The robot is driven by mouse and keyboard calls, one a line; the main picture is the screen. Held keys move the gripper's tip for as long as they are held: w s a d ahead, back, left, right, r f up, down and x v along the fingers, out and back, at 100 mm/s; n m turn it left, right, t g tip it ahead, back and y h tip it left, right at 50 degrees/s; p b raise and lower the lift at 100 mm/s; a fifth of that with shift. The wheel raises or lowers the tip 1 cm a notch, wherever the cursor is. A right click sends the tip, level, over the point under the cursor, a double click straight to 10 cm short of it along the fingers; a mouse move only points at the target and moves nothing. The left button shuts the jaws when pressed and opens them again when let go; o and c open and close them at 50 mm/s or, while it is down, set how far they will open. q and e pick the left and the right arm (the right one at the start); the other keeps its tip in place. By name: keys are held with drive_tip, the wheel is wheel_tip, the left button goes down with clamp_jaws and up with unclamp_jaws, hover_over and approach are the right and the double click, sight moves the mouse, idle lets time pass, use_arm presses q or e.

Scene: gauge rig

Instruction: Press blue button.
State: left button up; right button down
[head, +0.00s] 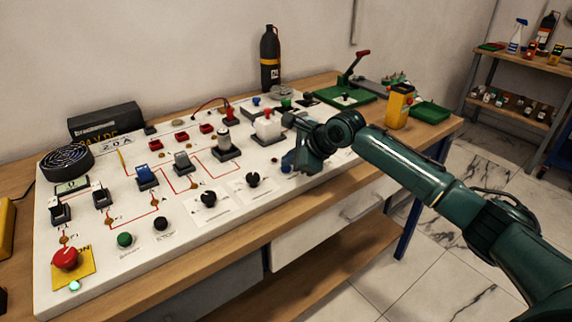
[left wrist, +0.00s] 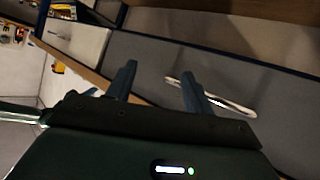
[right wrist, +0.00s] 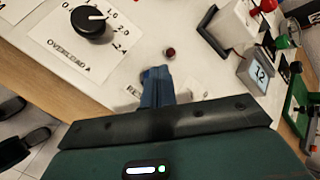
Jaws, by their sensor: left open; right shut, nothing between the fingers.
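My right gripper (head: 294,168) is shut and empty, low over the right front part of the white panel (head: 225,207). The blue button (head: 287,162) shows as a small blue patch right at its fingertips. In the right wrist view the shut fingers (right wrist: 157,84) cover most of the button, and a blue edge (right wrist: 145,74) peeks out at their left. A partly hidden label starting "RE" lies beside it. I cannot tell whether the fingers touch the button. My left gripper (left wrist: 157,82) is open and empty, away from the panel and outside the head view.
A black knob (right wrist: 90,22) and a dark red button (right wrist: 170,52) are close to the right gripper. The panel carries several switches, a red emergency button (head: 66,258) and a green button (head: 124,240). A yellow device (head: 399,105) stands at the bench's right end.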

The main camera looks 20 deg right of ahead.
drive_tip(key=shift+r+p, duration=0.9)
drive_tip(key=shift+p, duration=0.65)
